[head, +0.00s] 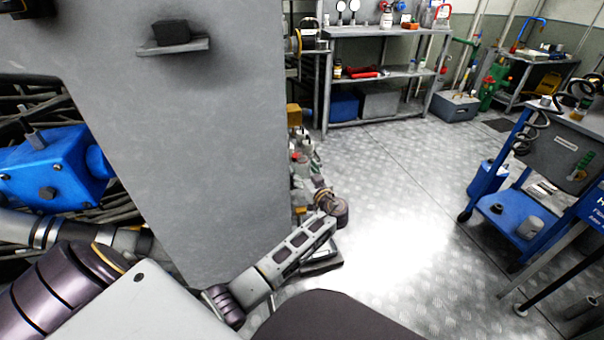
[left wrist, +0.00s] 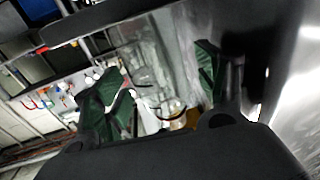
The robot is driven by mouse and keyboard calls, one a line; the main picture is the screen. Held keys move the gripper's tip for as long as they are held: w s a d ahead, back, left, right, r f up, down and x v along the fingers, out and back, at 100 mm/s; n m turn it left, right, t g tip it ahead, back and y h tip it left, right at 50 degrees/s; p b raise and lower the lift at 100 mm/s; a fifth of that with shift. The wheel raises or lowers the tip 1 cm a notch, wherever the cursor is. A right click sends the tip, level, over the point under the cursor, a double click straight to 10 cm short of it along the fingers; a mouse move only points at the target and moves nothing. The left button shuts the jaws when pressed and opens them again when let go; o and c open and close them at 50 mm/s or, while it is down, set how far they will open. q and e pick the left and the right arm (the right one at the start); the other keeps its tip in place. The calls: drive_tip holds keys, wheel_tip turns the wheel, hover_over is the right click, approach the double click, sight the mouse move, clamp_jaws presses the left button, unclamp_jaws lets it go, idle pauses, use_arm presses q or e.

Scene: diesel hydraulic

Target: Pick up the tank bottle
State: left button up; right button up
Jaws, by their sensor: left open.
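My left gripper (left wrist: 162,62) shows in the left wrist view with its two green-padded fingers spread apart. In the head view my left arm reaches to the edge of the large grey panel, and its gripper end is hard to make out there. A blurred, pale translucent shape (left wrist: 150,68) shows beyond the gap between the fingers. A small round container with a light rim (left wrist: 172,108) shows lower in the gap. I cannot tell which of these, if any, is the tank bottle. No contact with the fingers is visible. My right gripper is not in view.
The grey panel (head: 205,130) blocks much of the head view. Small cluttered items (head: 300,155) stand at its right edge. A metal shelf unit (head: 385,75) stands behind, and a blue cart (head: 510,215) stands at right. The metal floor (head: 400,210) between is clear.

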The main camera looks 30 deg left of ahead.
use_arm(q)
drive_tip(key=shift+w+a, duration=0.25)
drive_tip(key=shift+a, duration=0.2)
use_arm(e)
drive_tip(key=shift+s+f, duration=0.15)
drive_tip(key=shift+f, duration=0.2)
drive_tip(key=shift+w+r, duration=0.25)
use_arm(q)
drive_tip(key=c, duration=1.1)
drive_tip(key=shift+r, duration=0.15)
drive_tip(key=shift+c, duration=0.2)
